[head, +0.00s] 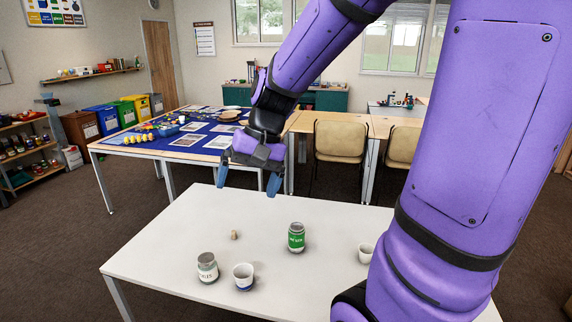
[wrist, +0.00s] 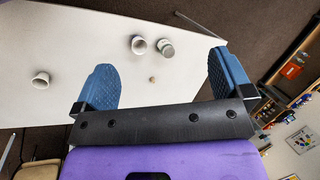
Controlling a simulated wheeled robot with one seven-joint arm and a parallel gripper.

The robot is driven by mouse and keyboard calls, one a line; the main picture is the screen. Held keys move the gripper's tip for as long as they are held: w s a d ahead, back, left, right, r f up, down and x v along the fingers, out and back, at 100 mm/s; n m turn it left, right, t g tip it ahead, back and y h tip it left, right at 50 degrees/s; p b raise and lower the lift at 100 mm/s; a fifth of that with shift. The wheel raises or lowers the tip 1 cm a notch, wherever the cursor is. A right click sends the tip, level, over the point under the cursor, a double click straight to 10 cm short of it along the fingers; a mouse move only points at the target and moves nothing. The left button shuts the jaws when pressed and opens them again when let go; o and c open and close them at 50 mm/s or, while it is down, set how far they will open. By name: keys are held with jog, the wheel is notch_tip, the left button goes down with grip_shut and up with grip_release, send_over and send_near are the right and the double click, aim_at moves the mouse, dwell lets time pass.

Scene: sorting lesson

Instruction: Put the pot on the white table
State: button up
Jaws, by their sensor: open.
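The white table (head: 170,255) stands in front of me. A white pot-like cup with a blue base (head: 243,276) stands upright on it, beside a jar with a white label (head: 207,268). A second white cup (head: 366,253) stands at the table's right, close to my arm in the picture. I cannot tell which is the pot. My gripper (head: 248,180) is open and empty, above the table's far edge. In the wrist view, the gripper (wrist: 162,72) has its blue fingers wide apart; the cup (wrist: 139,45), jar (wrist: 166,49) and second cup (wrist: 41,80) show beyond it.
A green-labelled can (head: 296,238) and a small cork-like piece (head: 234,235) stand on the white table. Behind is a table with a blue cloth (head: 160,140), crowded with cards and items. Chairs (head: 340,140) and coloured bins (head: 102,118) stand farther back. The white table's left part is clear.

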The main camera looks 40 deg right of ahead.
jog(key=s+r+n+t+h, duration=0.4)
jog(key=s+r, duration=0.4)
jog(key=s, duration=0.3)
jog(key=shift+s+a+n, duration=0.4)
jog(key=shift+n, duration=0.3)
